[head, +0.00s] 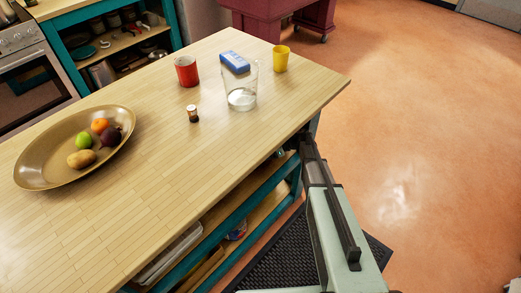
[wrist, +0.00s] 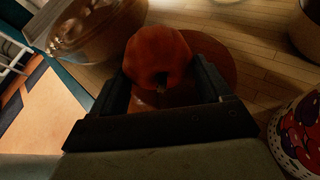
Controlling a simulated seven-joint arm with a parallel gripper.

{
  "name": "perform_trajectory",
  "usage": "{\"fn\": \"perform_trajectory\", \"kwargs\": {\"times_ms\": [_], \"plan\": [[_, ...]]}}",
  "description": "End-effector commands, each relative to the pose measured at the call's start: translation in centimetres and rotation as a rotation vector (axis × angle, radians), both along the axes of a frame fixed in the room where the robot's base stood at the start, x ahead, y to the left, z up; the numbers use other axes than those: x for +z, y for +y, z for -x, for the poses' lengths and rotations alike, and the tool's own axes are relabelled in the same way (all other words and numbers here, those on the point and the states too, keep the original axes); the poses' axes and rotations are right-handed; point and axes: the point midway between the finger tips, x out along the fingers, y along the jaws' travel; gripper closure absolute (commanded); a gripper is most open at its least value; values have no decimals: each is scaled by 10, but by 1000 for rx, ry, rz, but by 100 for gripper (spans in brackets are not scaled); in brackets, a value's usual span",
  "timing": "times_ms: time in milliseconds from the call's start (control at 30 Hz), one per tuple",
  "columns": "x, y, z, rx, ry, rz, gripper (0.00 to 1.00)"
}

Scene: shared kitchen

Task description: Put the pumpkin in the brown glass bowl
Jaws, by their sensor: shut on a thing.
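The pumpkin (wrist: 157,52) is orange-red and sits between the two dark fingers of my gripper (wrist: 160,88) in the wrist view. The fingers are shut on it. A brown glass bowl (wrist: 112,38), see-through and shiny, stands just beyond and left of the pumpkin in the wrist view. The pumpkin is outside that bowl. In the head view my arm reaches down beside the island's right edge, and the gripper, pumpkin and glass bowl are hidden there.
A reddish-brown round shape (wrist: 222,58) shows behind the pumpkin on a wooden surface (wrist: 258,50). A patterned container (wrist: 300,135) stands close at right. On the island top (head: 150,205) are a fruit platter (head: 35,177), a red cup (head: 187,72), a yellow cup (head: 281,60) and a clear glass (head: 242,97).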

Motion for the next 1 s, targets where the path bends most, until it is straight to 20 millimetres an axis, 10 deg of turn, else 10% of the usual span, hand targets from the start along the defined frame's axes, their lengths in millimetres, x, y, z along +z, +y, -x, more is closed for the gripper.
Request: {"fn": "perform_trajectory", "kwargs": {"times_ms": [433,467,600,1000], "plan": [[-5,0,0,0,0,0,54],[-5,0,0,0,0,0,21],[-5,0,0,0,0,0,7],[-5,0,0,0,1,0,0]]}}
